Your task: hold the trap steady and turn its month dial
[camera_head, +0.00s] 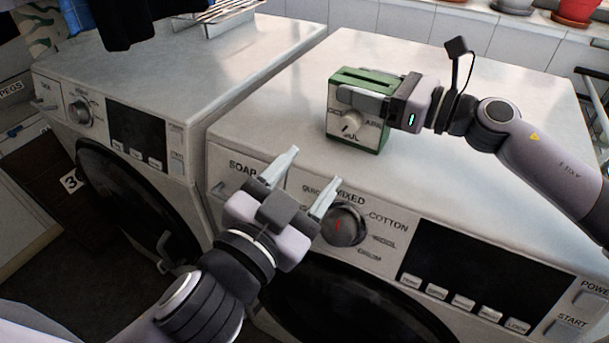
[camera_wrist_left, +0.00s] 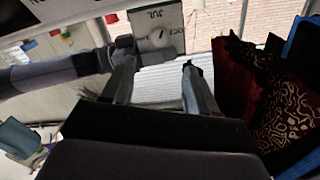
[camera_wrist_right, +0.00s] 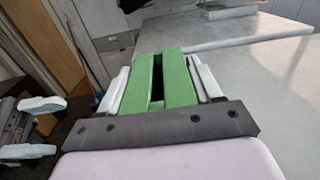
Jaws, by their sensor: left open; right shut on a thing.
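The trap (camera_head: 371,139) is a green box with a white dial face, upright on top of the right washing machine near its front edge. Its round month dial (camera_head: 351,121) has a dark pointer mark; JUL shows below it. My right gripper (camera_head: 366,95) is shut on the trap from the right, one finger across the upper front. In the right wrist view the green slotted top (camera_wrist_right: 172,66) sits between the fingers. My left gripper (camera_head: 313,167) is open and empty, below and left of the trap, apart from it. The dial also shows in the left wrist view (camera_wrist_left: 158,37).
The right machine's program knob (camera_head: 345,226) is just below my left gripper's fingers. The right machine's top (camera_head: 480,150) is clear around the trap. A second washing machine (camera_head: 190,60) with a wire rack stands left. Flowerpots (camera_head: 574,10) line the back ledge.

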